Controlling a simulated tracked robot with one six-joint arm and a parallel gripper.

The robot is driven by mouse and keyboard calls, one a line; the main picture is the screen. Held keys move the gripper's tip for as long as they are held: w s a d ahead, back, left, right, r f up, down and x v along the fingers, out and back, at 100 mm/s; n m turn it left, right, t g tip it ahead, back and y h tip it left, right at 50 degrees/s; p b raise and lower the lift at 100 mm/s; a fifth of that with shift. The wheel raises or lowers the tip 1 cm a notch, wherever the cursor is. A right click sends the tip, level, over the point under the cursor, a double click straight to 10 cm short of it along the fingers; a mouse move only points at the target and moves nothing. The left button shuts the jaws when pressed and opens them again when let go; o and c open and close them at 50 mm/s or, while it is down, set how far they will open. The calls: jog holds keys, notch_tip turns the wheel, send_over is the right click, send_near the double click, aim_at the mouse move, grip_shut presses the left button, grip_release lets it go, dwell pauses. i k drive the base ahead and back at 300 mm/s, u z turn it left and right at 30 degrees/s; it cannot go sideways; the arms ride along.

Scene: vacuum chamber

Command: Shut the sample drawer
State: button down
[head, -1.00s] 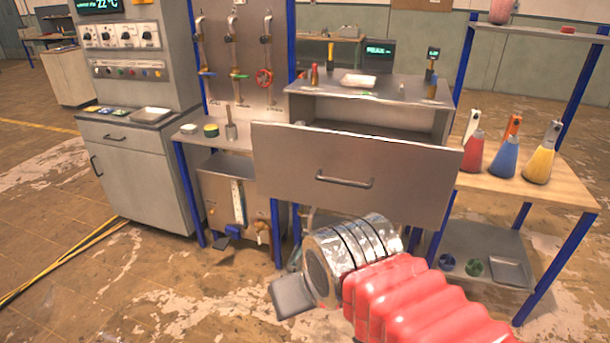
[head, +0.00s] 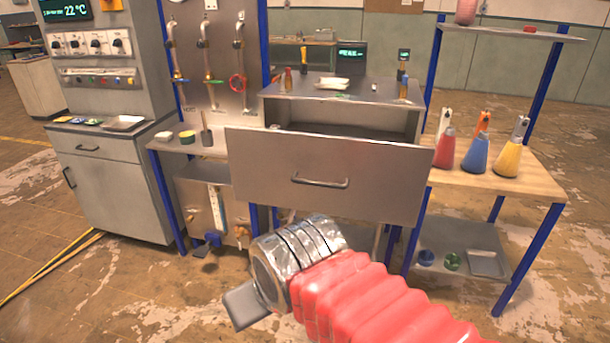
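The sample drawer (head: 275,178) is a wide grey metal drawer with a dark bar handle (head: 320,182) on its front. It stands pulled out of the grey cabinet (head: 405,121), with a dark gap showing behind its front panel. My arm, with a red ribbed sleeve and a silver cuff, reaches in from the lower right. A grey flat part of my gripper (head: 246,304) shows at the arm's end, below and left of the drawer handle, apart from the drawer front. Its fingers cannot be made out clearly, so its opening is hidden.
Small bottles and tools stand on the cabinet top (head: 330,92). A wooden side table (head: 545,185) at right holds red, blue and yellow flasks (head: 507,158). A grey control cabinet (head: 110,190) stands at left. The floor in front is clear.

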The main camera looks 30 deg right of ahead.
aim_at(375, 180)
jog(key=z, duration=0.05)
jog(key=i, duration=1)
jog(key=u, duration=0.05)
